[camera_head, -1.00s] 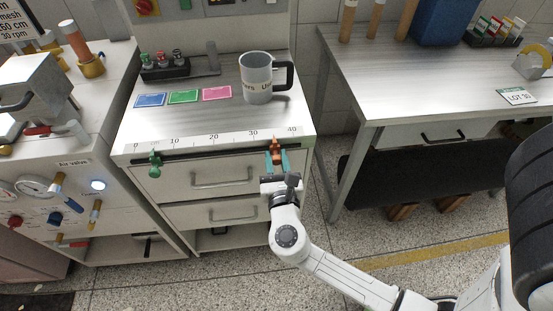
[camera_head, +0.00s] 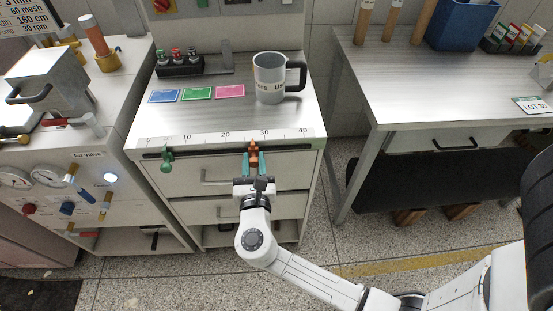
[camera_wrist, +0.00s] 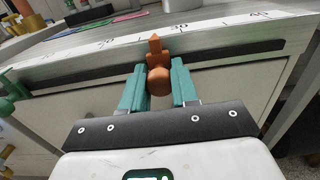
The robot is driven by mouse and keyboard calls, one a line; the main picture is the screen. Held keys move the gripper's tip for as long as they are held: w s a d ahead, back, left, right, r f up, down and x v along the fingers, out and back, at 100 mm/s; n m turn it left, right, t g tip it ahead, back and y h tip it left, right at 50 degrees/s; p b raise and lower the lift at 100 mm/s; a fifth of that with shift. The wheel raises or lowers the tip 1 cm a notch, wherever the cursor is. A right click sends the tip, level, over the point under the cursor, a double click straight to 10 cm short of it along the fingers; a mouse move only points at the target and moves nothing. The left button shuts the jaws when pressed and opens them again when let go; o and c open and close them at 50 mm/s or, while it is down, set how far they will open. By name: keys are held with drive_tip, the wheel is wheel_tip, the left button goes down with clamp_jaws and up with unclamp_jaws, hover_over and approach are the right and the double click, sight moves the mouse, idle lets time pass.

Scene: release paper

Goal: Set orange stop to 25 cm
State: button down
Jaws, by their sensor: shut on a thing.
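The orange stop (camera_head: 253,157) sits on the dark rail (camera_head: 205,151) along the front edge of the cabinet top, under a printed scale (camera_head: 226,137) marked 0 to 40. Its pointer stands between 20 and 30. In the wrist view, the orange stop (camera_wrist: 158,62) points a little to the 30 side of the tick midway between 20 and 30. My gripper (camera_head: 254,165) is shut on the orange stop, with teal fingers on both sides of it; the fingers also show in the wrist view (camera_wrist: 158,85).
A grey mug (camera_head: 268,82), coloured cards (camera_head: 197,93) and a dark rack (camera_head: 180,68) stand on the cabinet top. Drawer handles (camera_head: 228,179) project below the rail. The rail between the stops is clear.

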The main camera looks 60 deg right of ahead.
drive_tip(key=shift+w+a, duration=0.6)
drive_tip(key=shift+w, duration=0.2)
drive_tip(key=c, duration=0.9)
unclamp_jaws()
drive_tip(key=shift+s, duration=0.1)
drive_tip(key=v, duration=1)
drive_tip(key=shift+s+a+b, duration=0.2)
drive_tip(key=shift+a+b, duration=0.1)
drive_tip(key=shift+b, duration=0.05)
